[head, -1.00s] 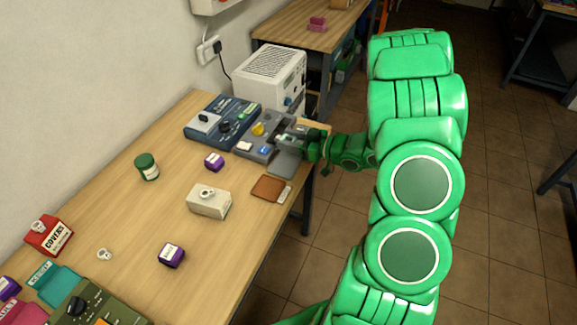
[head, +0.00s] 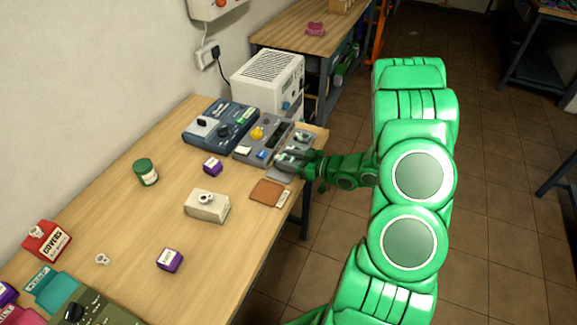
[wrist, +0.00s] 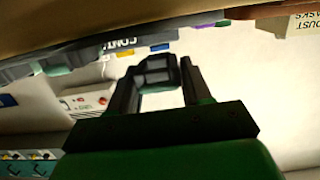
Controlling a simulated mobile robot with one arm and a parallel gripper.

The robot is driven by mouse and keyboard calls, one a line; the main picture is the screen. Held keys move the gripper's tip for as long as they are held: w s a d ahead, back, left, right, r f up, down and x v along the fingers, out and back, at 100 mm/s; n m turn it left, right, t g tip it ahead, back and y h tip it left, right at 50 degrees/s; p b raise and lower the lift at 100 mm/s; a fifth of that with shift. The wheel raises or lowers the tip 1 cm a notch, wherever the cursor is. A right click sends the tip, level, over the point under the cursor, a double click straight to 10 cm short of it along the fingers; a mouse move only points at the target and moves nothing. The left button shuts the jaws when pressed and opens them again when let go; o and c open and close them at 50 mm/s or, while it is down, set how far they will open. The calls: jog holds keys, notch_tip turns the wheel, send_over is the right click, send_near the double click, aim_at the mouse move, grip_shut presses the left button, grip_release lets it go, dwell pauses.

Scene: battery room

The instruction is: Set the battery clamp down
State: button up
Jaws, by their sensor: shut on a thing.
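My gripper (head: 290,159) is at the right edge of the workbench, just in front of the grey device (head: 244,151). In the wrist view my gripper (wrist: 157,82) has its two dark fingers shut on a small grey, blocky thing (wrist: 156,70), which I take to be the battery clamp. In the head view the fingers mostly hide the clamp. A flat grey plate (head: 279,174) lies just below my gripper in the picture. I cannot tell whether the clamp touches it.
A blue device (head: 205,132) and white cabinet (head: 262,84) stand behind.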

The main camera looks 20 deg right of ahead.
jog(key=shift+f, duration=1.5)
jog(key=shift+f, duration=0.15)
jog(key=o, duration=1.1)
jog(key=v, duration=0.7)
jog(key=shift+s+d+r, duration=0.2)
jog(key=shift+s+r, duration=0.1)
